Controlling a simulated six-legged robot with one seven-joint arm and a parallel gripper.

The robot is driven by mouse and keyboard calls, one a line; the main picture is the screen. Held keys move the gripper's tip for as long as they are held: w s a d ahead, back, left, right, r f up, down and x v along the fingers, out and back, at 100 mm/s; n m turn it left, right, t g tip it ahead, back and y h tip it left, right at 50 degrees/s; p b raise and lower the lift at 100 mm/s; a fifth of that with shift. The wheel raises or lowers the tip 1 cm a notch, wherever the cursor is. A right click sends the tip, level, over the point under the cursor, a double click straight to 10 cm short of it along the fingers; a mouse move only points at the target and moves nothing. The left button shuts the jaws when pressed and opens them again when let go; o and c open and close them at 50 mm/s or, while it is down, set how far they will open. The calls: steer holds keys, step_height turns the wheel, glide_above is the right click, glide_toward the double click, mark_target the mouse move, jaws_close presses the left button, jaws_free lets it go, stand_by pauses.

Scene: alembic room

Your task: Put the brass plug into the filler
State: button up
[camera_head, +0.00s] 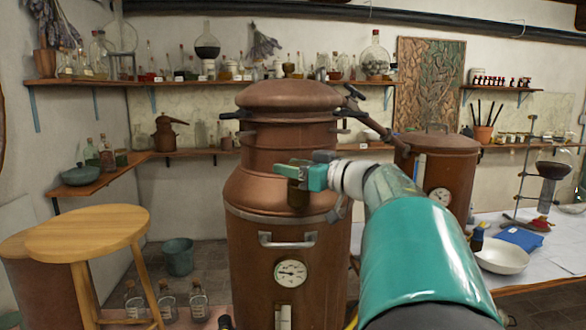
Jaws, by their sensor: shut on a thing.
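My gripper (296,172), with teal fingers, reaches in from the lower right in front of the large copper still (288,235). It is shut on a small dark brass-brown piece, the brass plug (298,197), whose lower part shows just below the fingers. The plug appears in front of the still's shoulder; I cannot tell whether it touches the copper. I cannot pick out the filler clearly; the gripper and plug may cover it.
The still has a handle (288,239) and a dial gauge (291,272) below. A second copper vessel (440,175) stands behind my arm. A wooden stool (88,232) is at left. A white table (545,265) with a bowl (502,256) is at right.

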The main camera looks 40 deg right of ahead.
steer(key=o, duration=1.1)
steer(key=shift+s+r, duration=0.1)
steer(key=shift+r, duration=0.05)
steer(key=shift+o, duration=0.2)
steer(key=shift+d, duration=0.15)
steer(key=shift+c, duration=0.2)
steer(key=shift+o, duration=0.2)
steer(key=shift+s+d, duration=0.1)
steer(key=shift+s, duration=0.05)
steer(key=v, duration=1.3)
steer(key=shift+a, duration=0.2)
steer(key=shift+s, duration=0.15)
